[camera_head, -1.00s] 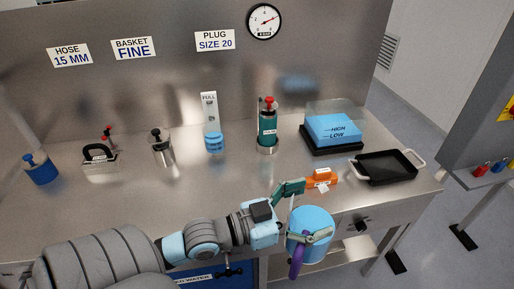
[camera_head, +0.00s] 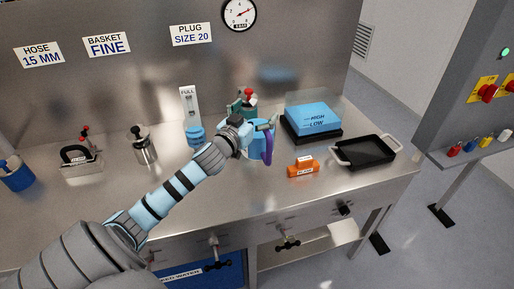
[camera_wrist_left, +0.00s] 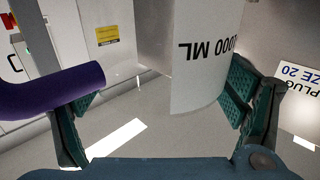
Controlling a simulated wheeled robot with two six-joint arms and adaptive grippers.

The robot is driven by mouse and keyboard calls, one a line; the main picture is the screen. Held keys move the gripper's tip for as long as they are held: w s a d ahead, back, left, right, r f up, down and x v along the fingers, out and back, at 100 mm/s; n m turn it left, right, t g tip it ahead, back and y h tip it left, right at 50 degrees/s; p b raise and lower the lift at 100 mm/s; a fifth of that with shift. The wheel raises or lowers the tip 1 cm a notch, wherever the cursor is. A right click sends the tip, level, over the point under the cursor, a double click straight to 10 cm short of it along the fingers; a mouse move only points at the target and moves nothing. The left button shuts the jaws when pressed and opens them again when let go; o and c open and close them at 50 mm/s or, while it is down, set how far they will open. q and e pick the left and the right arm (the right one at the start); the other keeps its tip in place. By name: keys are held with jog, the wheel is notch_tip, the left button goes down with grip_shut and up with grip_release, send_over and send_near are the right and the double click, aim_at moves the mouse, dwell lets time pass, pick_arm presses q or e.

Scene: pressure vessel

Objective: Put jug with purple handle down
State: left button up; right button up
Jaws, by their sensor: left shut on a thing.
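My left gripper (camera_head: 253,119) is shut on the jug, one finger pad by the handle and the other by the wall. My right gripper is not in view.
The steel bench (camera_head: 215,205) has free room at the front. An orange block (camera_head: 303,168) lies right of the jug. A black tray (camera_head: 365,151) and blue box (camera_head: 313,118) stand farther right.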

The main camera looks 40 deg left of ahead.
aim_at(256, 140)
pick_arm(q)
notch_tip(256, 140, down, 10)
jog(key=b, duration=0.3)
jog(key=shift+f, duration=0.25)
jog(key=shift+r, duration=0.1)
jog(key=o, duration=1.4)
